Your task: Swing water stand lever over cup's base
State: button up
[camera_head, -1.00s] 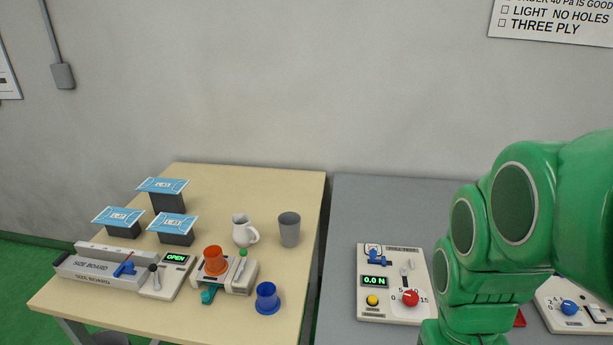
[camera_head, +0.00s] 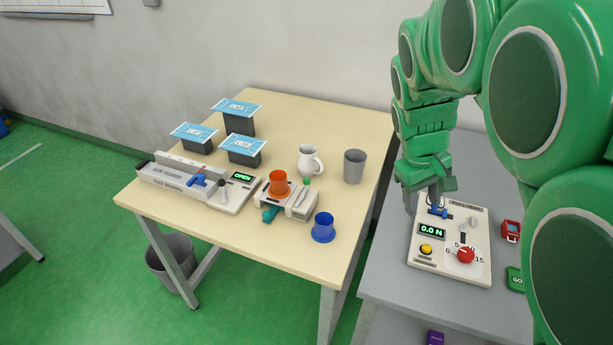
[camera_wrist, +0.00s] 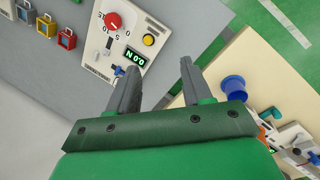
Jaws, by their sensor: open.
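The water stand (camera_head: 299,208) is a pale block on the wooden table, with a teal piece (camera_head: 270,213) at its front left. An orange cup (camera_head: 279,184) stands upside down on it, base up. A lever with a green knob (camera_head: 306,181) lies to the right of the cup, not over its base. My gripper (camera_head: 424,198) is open and empty, above the grey table to the right of the stand. In the wrist view, the gripper fingers (camera_wrist: 158,82) are apart. The stand lies at the lower right there, partly cut off.
A blue cup (camera_head: 323,229) stands right of the water stand; a white jug (camera_head: 309,161) and grey cup (camera_head: 354,166) are behind. A force gauge panel (camera_head: 448,240) lies below my gripper. A gap separates the tables.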

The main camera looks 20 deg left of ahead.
jog(key=w+a+f+n+t, duration=0.1)
jog(key=w+a+f+n, duration=0.1)
jog(key=w+a, duration=0.35)
jog(key=w+a+f+n+t, duration=0.1)
jog(key=w+a+n, duration=0.1)
jog(key=a, duration=0.7)
jog(key=n+t+y, duration=0.1)
jog(key=n+y, duration=0.1)
jog(key=n, duration=0.2)
send_near(306, 179)
jog(key=f, duration=0.1)
jog(key=shift+x, duration=3.95)
jog(key=shift+w, duration=0.2)
jog(key=shift+c, duration=0.4)
jog(key=shift+d, duration=0.1)
grip_shut()
